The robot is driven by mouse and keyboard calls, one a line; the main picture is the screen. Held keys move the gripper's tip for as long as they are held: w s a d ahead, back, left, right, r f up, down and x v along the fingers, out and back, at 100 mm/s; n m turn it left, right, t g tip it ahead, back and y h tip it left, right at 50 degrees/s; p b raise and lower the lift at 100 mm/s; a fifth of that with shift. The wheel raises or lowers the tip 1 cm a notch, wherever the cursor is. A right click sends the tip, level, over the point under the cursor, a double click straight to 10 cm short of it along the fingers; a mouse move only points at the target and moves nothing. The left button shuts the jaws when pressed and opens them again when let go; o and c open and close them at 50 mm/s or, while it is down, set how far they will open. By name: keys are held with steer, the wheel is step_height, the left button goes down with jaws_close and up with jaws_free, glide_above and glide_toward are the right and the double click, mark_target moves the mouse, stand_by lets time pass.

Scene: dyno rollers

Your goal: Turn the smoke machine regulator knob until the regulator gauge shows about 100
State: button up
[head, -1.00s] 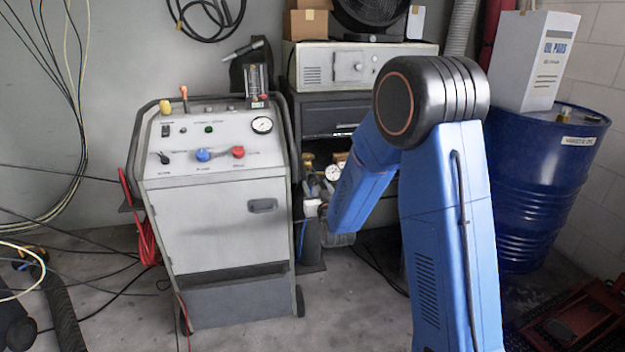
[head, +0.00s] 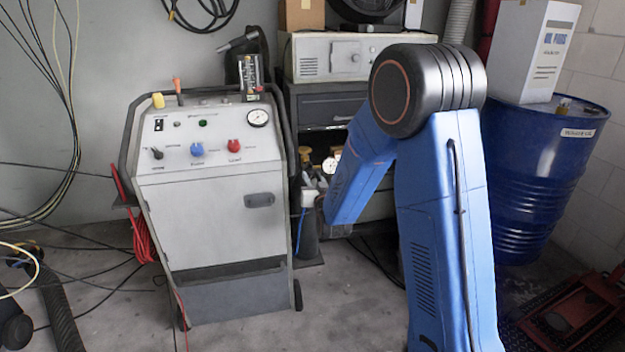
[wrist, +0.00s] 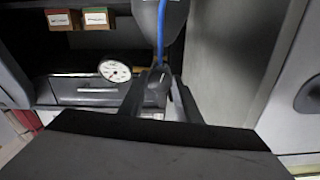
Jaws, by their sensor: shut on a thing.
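In the wrist view my gripper (wrist: 160,103) has its two dark fingers around a small grey part (wrist: 157,86), which looks like the regulator knob, and is shut on it. A blue hose (wrist: 161,35) runs up just beyond the fingers. The round white regulator gauge (wrist: 115,71) is just left of the fingers; its numbers and needle are too small to read. In the head view a white gauge (head: 330,165) shows beside my blue forearm, which hides much of the regulator. My gripper is largely hidden there.
A grey wheeled machine (head: 215,220) with a blue knob (head: 197,150), a red knob (head: 234,146) and a gauge (head: 258,117) stands left of my forearm. A blue drum (head: 535,185) stands at the right. A dark cabinet (head: 325,105) is behind. Cables lie on the floor at left.

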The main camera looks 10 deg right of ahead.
steer(key=shift+m, duration=0.9)
steer(key=o, duration=1.1)
steer(key=shift+c, duration=0.2)
steer(key=shift+s, duration=0.1)
